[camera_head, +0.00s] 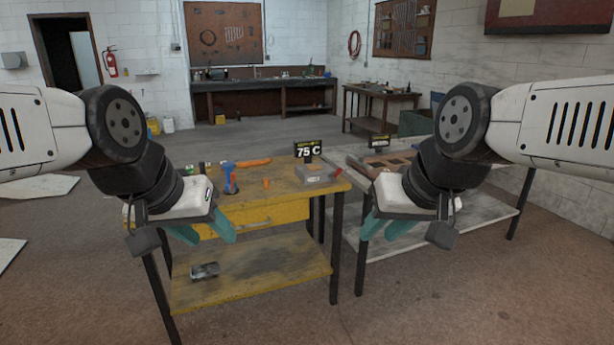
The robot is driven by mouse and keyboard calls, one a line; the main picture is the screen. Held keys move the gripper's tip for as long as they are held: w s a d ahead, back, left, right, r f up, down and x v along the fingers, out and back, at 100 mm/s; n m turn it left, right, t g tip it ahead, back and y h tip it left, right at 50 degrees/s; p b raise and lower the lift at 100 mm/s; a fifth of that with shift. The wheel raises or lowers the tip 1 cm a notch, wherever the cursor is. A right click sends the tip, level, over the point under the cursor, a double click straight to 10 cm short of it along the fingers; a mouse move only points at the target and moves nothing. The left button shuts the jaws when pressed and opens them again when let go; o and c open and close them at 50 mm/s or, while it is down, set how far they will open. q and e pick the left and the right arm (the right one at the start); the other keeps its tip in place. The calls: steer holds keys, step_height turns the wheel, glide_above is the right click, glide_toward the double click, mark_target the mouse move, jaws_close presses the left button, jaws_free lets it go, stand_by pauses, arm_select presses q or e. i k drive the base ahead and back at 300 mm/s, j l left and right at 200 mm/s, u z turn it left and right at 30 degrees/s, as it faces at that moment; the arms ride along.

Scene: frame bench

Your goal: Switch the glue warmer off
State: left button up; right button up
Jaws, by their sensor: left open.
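A small grey metal box (316,175), which looks like the glue warmer, stands at the right end of the yellow bench. A black sign reading 75°C (308,150) stands just behind it. Its switch is too small to make out. My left gripper (203,232) is open and empty, in front of the yellow bench, left of the box. My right gripper (384,229) has its teal fingers apart and empty, in front of the grey bench, right of the box. Neither gripper touches the box.
The yellow bench (275,210) also holds a blue clamp-like tool (230,180), an orange tool (254,162) and a small orange item (266,183). A dark cylinder (205,270) lies on its lower shelf. A grey bench (350,152) adjoins on the right. The floor in front is clear.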

mark_target(333, 179)
steer(key=z, duration=0.35)
steer(key=i+l+u, duration=0.15)
steer(key=i, duration=0.45)
steer(key=i+l+u, duration=0.1)
steer(key=i+l, duration=0.35)
steer(key=i+l+u, duration=0.15)
steer(key=i+l, duration=0.2)
steer(key=i, duration=0.3)
